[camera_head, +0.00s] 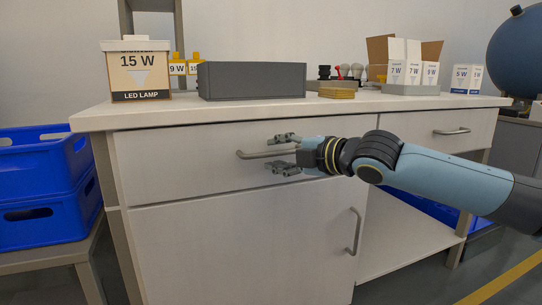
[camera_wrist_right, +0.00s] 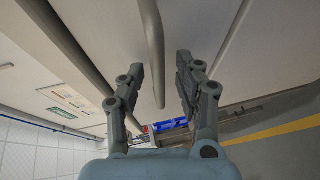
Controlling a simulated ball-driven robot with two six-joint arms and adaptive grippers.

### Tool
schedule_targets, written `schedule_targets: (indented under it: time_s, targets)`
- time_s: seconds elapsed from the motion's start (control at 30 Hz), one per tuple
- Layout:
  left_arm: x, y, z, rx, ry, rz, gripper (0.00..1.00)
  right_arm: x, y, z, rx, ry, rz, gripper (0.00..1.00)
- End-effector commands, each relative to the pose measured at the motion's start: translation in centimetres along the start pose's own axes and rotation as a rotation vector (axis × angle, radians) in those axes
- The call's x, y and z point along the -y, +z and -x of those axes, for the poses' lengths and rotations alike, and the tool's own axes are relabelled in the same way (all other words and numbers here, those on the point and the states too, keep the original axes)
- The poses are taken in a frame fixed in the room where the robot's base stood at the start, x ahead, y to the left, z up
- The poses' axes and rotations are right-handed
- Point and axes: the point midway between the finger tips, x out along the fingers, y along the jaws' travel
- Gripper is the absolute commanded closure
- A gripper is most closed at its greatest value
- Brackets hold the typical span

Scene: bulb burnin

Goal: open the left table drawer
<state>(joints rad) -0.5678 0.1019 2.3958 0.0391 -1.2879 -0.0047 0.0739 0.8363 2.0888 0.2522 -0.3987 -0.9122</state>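The left table drawer (camera_head: 175,165) has a pale front under the tabletop and looks flush with the table. Its grey bar handle (camera_head: 250,155) sticks out from the front. My right gripper (camera_head: 283,153) comes in from the right at the handle's right part. One finger is above the bar and one below it. In the right wrist view the handle bar (camera_wrist_right: 153,45) runs between the two spread fingers of the gripper (camera_wrist_right: 160,72), with gaps on both sides. The gripper hides the handle's right end. My left gripper is not in view.
A cupboard door with an upright handle (camera_head: 354,232) is below the drawer. Another drawer handle (camera_head: 452,131) is at the right. Blue crates (camera_head: 40,205) stand at the left. The tabletop (camera_head: 215,112) bears a lamp box (camera_head: 137,75), a grey box (camera_head: 252,80) and smaller cartons.

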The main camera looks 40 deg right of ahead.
Motion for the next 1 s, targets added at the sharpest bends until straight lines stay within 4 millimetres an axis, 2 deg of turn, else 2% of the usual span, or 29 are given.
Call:
schedule_targets:
  time_s: [0.3, 0.57, 0.6, 1.0]
  targets:
    - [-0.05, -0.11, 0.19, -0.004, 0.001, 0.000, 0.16, 0.01, -0.07, -0.03, 0.000, 0.000, 0.000, 0.66]
    - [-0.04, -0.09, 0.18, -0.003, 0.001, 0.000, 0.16, 0.03, -0.05, -0.04, 0.000, 0.000, 0.000, 0.98]
    - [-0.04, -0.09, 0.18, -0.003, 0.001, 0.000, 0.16, 0.03, -0.05, -0.04, 0.000, 0.000, 0.000, 1.00]
    - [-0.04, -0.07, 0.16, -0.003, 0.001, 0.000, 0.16, 0.00, -0.06, -0.04, 0.000, 0.000, -0.001, 1.00]
